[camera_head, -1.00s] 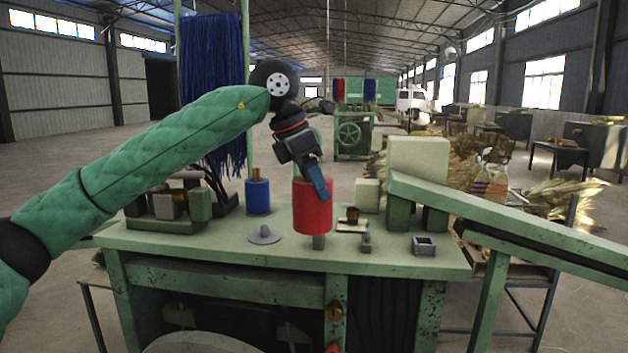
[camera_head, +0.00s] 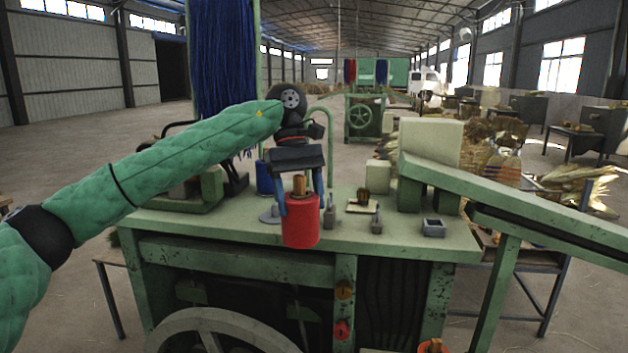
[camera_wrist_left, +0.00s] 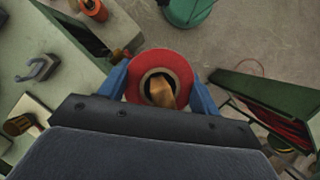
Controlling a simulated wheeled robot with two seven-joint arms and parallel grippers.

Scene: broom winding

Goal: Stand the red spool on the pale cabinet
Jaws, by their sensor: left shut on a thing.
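The red spool (camera_head: 301,228) is upright, with a copper-coloured core showing at its top. My left gripper (camera_head: 299,204) is shut on it, one blue finger on each side. The spool overlaps the front edge of the green bench in the head view. In the left wrist view, the spool (camera_wrist_left: 160,72) is seen from above between the fingers, with bare floor beyond it. A pale cream box (camera_head: 430,148) stands at the bench's right; I cannot tell whether it is the pale cabinet. My right gripper is not in view.
The green bench (camera_head: 400,232) carries a blue spool (camera_head: 264,178), small grey fittings (camera_head: 433,228) and a small brown-topped piece (camera_head: 362,199). A sloping green beam (camera_head: 530,205) runs off to the right. Blue strands (camera_head: 222,60) hang behind my left arm.

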